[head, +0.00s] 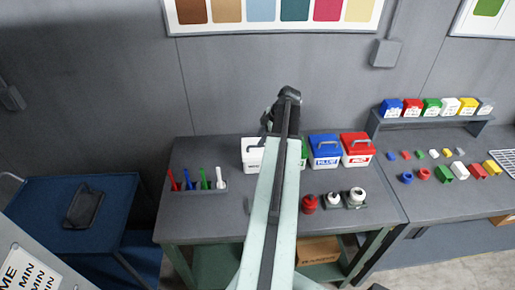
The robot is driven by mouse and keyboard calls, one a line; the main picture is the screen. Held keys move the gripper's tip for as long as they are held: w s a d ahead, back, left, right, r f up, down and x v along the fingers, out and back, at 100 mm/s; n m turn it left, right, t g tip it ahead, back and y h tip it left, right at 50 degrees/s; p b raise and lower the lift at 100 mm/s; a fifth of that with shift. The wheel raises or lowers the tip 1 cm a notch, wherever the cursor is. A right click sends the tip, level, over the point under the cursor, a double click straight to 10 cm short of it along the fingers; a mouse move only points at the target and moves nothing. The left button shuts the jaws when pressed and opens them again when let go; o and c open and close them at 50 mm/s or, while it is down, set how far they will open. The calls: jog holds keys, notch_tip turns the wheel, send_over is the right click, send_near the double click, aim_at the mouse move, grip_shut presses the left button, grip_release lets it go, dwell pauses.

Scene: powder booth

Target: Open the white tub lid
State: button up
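The white tub (251,160) stands at the back of the middle bench, left of the other tubs. Its right part is hidden behind my arm, and I cannot make out how its lid sits. My gripper (270,118) is at the far end of the raised arm. In the picture it shows above and slightly right of the white tub. It is small, dark and partly covered by the arm, so I cannot tell whether its fingers are open or shut. Nothing held in it can be seen.
A green tub (303,152), mostly hidden, a blue tub (325,155) and a red tub (357,155) stand to the right. A rack of coloured tools (199,187) lies left. A red jar (310,204) and white jars stand front right. The bench's front left is clear.

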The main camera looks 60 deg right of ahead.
jog(key=b, duration=0.3)
send_over(258, 152)
notch_tip(258, 152, down, 4)
jog(key=shift+f, duration=0.1)
grip_shut()
jog(key=shift+a, duration=0.1)
dwell(0.9)
